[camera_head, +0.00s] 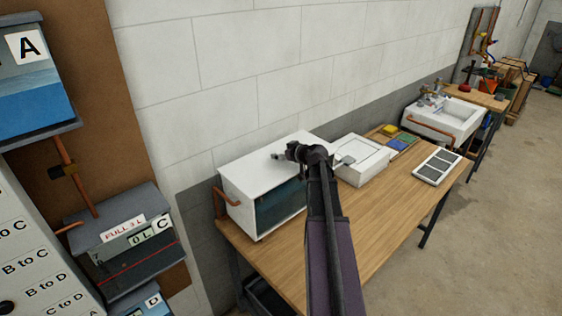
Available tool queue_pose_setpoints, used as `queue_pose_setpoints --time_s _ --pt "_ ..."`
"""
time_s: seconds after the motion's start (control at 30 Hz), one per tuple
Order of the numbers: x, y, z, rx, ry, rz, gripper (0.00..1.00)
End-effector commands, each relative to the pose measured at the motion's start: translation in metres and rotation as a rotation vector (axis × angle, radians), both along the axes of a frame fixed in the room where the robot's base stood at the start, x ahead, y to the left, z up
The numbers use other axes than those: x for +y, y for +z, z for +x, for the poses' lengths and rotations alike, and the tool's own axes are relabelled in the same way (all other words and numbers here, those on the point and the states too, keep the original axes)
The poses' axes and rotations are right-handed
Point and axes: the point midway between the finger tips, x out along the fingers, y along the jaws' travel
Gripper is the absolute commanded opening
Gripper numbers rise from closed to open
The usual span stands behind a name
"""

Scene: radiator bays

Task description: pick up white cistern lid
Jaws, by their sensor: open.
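A white cistern (238,208) with a dark see-through front stands on the near part of the wooden bench, against the wall. A flat white lid (262,170) covers its top. My gripper (280,156) is over the right half of this lid, with its jaws open and nothing seen between them. I cannot tell whether the fingertips touch the lid. My arm rises from the bottom of the view and hides the cistern's right end and part of the bench.
A second white box (362,160) with a panelled top stands to the right on the bench (390,215). Beyond are a tray of coloured pieces (392,136), a white-framed grey panel (437,167) and a sink (450,118). A copper pipe (220,203) bends at the cistern's left end. The bench's front right is clear.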

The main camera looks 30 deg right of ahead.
Motion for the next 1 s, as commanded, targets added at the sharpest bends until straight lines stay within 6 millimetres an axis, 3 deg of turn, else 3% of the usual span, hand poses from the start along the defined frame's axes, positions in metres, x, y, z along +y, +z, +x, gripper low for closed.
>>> queue_pose_setpoints --time_s 0.43,0.73,1.0 --pt "0.0007 0.0004 -0.0002 0.000 0.001 0.000 0.97" --pt "0.0009 0.0003 0.0000 0.000 0.001 -0.001 0.09" --pt "0.0010 0.0006 0.0001 0.000 0.002 0.000 0.08"
